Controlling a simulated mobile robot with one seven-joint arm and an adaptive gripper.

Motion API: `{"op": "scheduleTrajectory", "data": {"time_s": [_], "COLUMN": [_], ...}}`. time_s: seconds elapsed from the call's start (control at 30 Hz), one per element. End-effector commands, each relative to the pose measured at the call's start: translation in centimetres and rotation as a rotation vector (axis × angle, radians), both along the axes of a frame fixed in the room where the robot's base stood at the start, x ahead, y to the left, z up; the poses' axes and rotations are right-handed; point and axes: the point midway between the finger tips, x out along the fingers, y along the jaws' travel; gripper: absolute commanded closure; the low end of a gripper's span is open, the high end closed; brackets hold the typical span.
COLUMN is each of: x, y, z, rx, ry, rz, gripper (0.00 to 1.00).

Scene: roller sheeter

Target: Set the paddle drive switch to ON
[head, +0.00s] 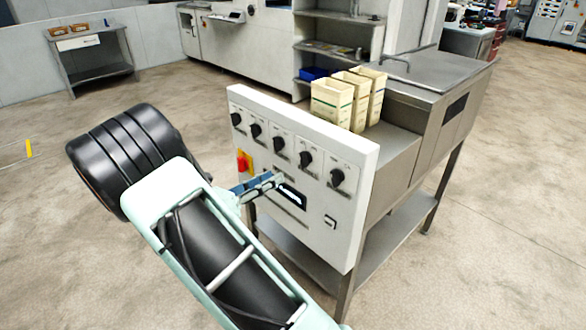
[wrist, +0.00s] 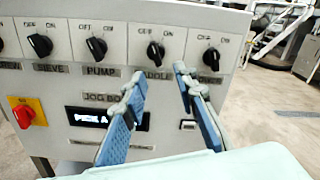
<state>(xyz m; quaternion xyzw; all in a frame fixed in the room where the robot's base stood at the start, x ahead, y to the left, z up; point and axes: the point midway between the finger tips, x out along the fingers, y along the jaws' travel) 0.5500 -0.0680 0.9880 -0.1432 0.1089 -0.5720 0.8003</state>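The paddle drive switch is a black rotary knob (wrist: 155,52) with OFF and ON marked above it and a partly hidden PADDLE label below. It is fourth from the left in the row on the white panel, and it also shows in the head view (head: 305,159). Its exact pointing is too small to tell surely. My gripper (wrist: 158,77) is open and empty, its blue-padded fingertips apart just below the knob in the wrist picture. In the head view my gripper (head: 272,182) is in front of the panel, below the knob row. I see no contact with the knob.
The pump knob (wrist: 96,48) and the far-right knob (wrist: 211,58) flank the paddle knob closely. A red switch on a yellow plate (wrist: 26,114) and a lit display (wrist: 90,117) sit lower. Cream containers (head: 332,100) stand behind the panel (head: 345,240). Floor around is open.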

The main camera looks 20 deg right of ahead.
Motion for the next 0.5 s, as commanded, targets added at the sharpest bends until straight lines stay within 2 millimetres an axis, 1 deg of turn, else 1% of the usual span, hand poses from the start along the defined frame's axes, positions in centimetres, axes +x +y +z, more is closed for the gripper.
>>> {"op": "scheduleTrajectory", "data": {"time_s": [0.03, 0.07, 0.17, 0.27, 0.5], "x": [0.2, 0.4, 0.7, 1.1, 2.7], "y": [0.2, 0.2, -0.3, -1.7, -6.1], "z": [-0.5, -0.5, -0.5, -0.5, -0.5], "rx": [-0.014, -0.02, -0.026, -0.024, -0.023], "ry": [0.018, 0.025, 0.031, 0.031, 0.028], "rz": [0.012, 0.017, 0.022, 0.019, 0.018], "gripper": [0.73, 0.73, 0.73, 0.73, 0.73]}}
